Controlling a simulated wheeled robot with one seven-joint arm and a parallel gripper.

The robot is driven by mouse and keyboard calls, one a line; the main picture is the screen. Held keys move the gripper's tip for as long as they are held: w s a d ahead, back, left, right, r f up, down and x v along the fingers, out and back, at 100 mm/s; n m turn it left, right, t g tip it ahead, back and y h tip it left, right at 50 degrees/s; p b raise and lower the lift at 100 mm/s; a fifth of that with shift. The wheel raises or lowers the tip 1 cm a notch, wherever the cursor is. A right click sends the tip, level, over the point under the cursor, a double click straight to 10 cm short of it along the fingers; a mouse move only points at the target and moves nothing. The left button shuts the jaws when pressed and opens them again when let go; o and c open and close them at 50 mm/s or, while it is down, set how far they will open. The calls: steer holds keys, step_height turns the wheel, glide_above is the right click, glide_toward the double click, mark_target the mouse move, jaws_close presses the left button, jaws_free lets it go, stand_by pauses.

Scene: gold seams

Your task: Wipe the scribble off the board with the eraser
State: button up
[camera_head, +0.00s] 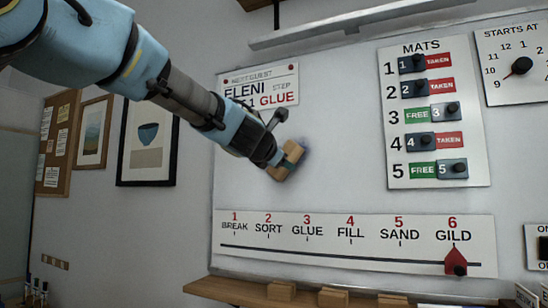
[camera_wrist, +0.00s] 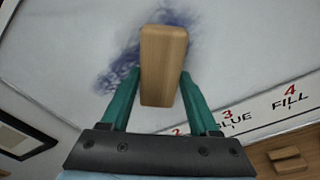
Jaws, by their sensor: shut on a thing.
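The eraser (camera_wrist: 163,62) is a block with a light wooden face, held between the two green fingers of my gripper (camera_wrist: 157,95) in the wrist view. In the head view my gripper (camera_head: 285,155) holds the eraser (camera_head: 290,172) at the left part of the white board (camera_head: 340,150). The scribble (camera_wrist: 120,72) is a smudgy blue-purple patch on the board, showing on both sides of the eraser in the wrist view. In the head view only a faint bluish edge of the scribble (camera_head: 304,148) shows; my gripper and arm hide the rest. Whether the eraser touches the board I cannot tell.
A step strip (camera_head: 350,243) with a red pointer at 6 lies below. A name card (camera_head: 262,88) is above, partly behind my arm. The mats panel (camera_head: 435,115) is to the right. A wooden ledge (camera_head: 225,290) with several wooden blocks runs underneath. Bare board lies right of my gripper.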

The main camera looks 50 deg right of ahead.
steer(key=shift+s+d+p, duration=0.3)
steer(key=shift+s+p, duration=0.15)
steer(key=shift+s, duration=0.8)
steer(key=shift+s+d+p, duration=0.3)
steer(key=shift+s+p, duration=0.15)
steer(key=shift+s, duration=0.8)
steer(key=shift+s+d+p, duration=0.3)
steer(key=shift+s+p, duration=0.15)
steer(key=shift+s, duration=0.8)
steer(key=shift+d+r+p, duration=0.1)
steer(key=shift+r+p, duration=0.8)
steer(key=shift+r, duration=0.05)
steer(key=shift+w+a+f+b, duration=0.1)
steer(key=shift+w+a+b, duration=0.1)
steer(key=shift+w+b, duration=0.35)
steer(key=shift+w+a+f+b, duration=0.1)
steer(key=shift+w+a+b, duration=0.1)
steer(key=shift+w, duration=0.55)
steer(key=shift+w+a+b, duration=1.15)
steer(key=shift+w+b, duration=0.15)
steer(key=shift+w, duration=3.1)
steer(key=shift+w+a+b, duration=1.15)
steer(key=shift+w+b, duration=0.1)
steer(key=shift+w, duration=3.1)
steer(key=s+d+r+p, duration=0.2)
steer(key=s+d+p, duration=0.1)
steer(key=s, duration=0.7)
steer(key=shift+s+p, duration=0.15)
steer(key=shift+p, duration=0.6)
